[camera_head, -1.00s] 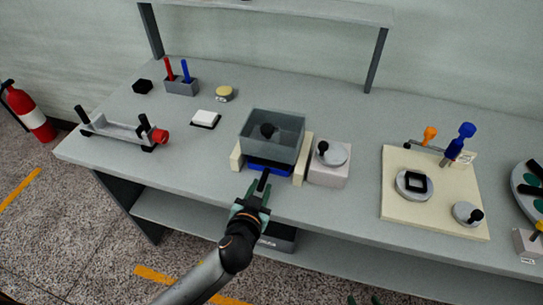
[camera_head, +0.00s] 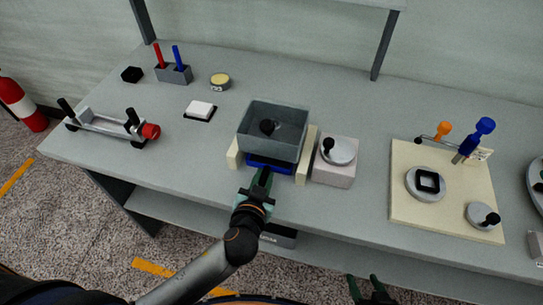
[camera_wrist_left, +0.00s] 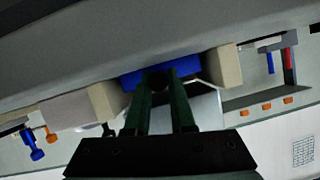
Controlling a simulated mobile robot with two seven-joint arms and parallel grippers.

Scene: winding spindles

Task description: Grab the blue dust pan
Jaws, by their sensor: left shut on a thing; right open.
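The blue dust pan (camera_head: 268,165) lies under a grey see-through box, between two cream blocks. Only its front edge shows well in the head view; it is also a blue strip in the left wrist view (camera_wrist_left: 180,70). My left gripper (camera_head: 262,180) is at the front of the pan, shut on its dark handle, which the fingers mostly hide. In the left wrist view its two green fingers (camera_wrist_left: 162,88) reach up to a dark round end in front of the blue strip. My right gripper (camera_head: 366,286) is open and empty at the bottom, below the table edge.
The grey box (camera_head: 285,122) with a black knob rests on the cream blocks (camera_head: 305,158). A white block with a round disc (camera_head: 336,172) stands close on the right. A clamp-like fixture (camera_head: 105,124) is at left, a cream board (camera_head: 415,208) at right.

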